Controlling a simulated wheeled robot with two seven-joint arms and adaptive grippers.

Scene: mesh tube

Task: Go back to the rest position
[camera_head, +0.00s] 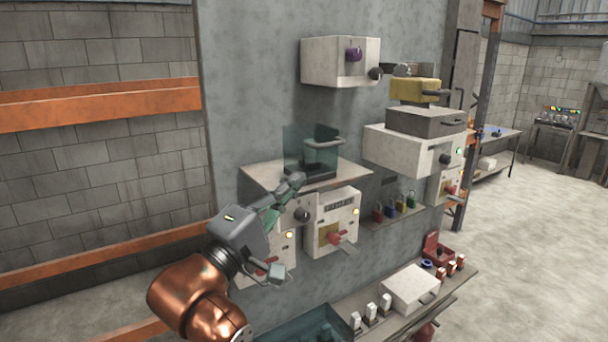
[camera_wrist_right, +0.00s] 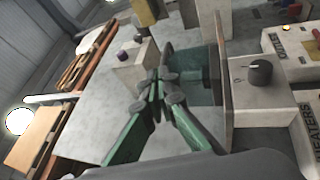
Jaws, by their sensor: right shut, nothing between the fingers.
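My right gripper (camera_head: 292,184) reaches up from the copper-coloured arm in the lower left of the head view. Its green and grey fingers are shut and empty. Their tips are in front of the front edge of a wall shelf (camera_head: 262,176); any contact cannot be told. In the right wrist view the closed fingertips (camera_wrist_right: 162,88) meet near the middle, with nothing between them. My left gripper is not in view.
A transparent cover (camera_head: 300,147) with a grey handle stands on the shelf. Below hang switch boxes, one (camera_head: 346,208) with a red handle. A white box (camera_head: 330,62) is above. A lower ledge holds a pale box (camera_head: 408,288). Open floor (camera_head: 535,250) lies right.

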